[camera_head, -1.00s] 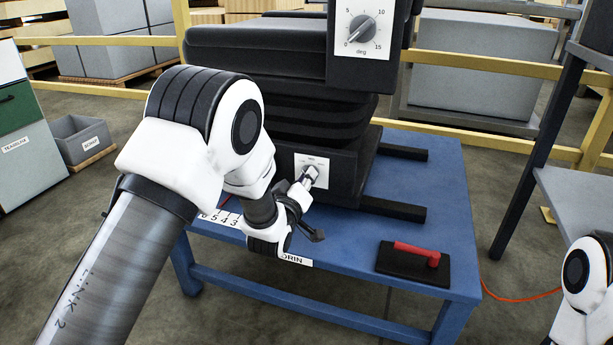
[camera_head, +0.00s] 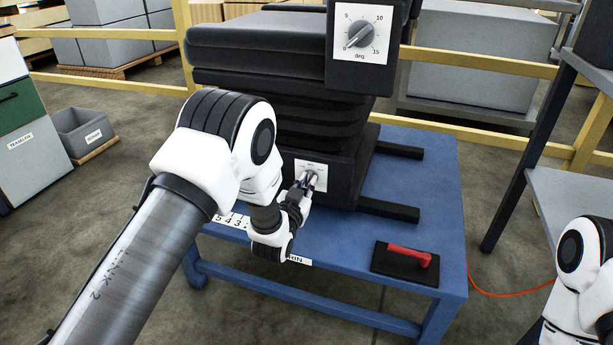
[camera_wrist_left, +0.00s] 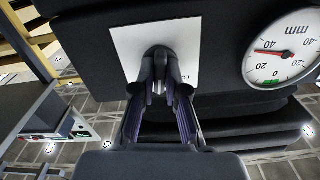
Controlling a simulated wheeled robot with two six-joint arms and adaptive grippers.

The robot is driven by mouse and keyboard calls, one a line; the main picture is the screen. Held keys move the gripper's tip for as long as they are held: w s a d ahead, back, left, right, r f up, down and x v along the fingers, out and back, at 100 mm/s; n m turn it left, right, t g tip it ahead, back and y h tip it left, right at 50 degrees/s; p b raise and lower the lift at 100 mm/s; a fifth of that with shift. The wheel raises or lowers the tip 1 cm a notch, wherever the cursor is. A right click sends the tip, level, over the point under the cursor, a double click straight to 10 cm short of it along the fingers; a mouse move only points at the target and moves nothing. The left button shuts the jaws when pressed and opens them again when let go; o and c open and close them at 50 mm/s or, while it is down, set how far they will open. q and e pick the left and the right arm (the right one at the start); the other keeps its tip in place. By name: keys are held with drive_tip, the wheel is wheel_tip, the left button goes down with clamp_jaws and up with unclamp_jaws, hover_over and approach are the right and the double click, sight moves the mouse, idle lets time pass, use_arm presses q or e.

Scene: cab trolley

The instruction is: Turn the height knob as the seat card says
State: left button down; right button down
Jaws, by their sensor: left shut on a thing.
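The black seat (camera_head: 250,62) stands on a blue table (camera_head: 430,180). A white panel (camera_head: 321,168) on the lower front of its base carries a small knob, mostly hidden by my fingers. My left gripper (camera_head: 312,180) is shut on this knob; in the left wrist view, the fingers (camera_wrist_left: 158,88) meet on it in front of the white panel (camera_wrist_left: 122,42). A round mm gauge (camera_wrist_left: 290,62) beside it has a red needle and a green mark; the exact reading is too small to tell. I cannot make out a seat card. My right gripper is out of view.
A degree dial (camera_head: 361,33) on the seat's upper side points at 0. A black plate with a red handle (camera_head: 408,256) lies at the table's front right.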

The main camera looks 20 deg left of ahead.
use_arm(q)
drive_tip(key=m+p, duration=0.2)
drive_tip(key=m, duration=0.1)
drive_tip(key=shift+m, duration=0.4)
drive_tip(key=shift+m+p, duration=0.6)
drive_tip(key=shift+m, duration=1.1)
drive_tip(key=shift+f, duration=0.1)
drive_tip(key=c, duration=1.2)
unclamp_jaws()
drive_tip(key=s, duration=1.2)
drive_tip(key=shift+a, duration=0.15)
drive_tip(key=shift+f, duration=0.1)
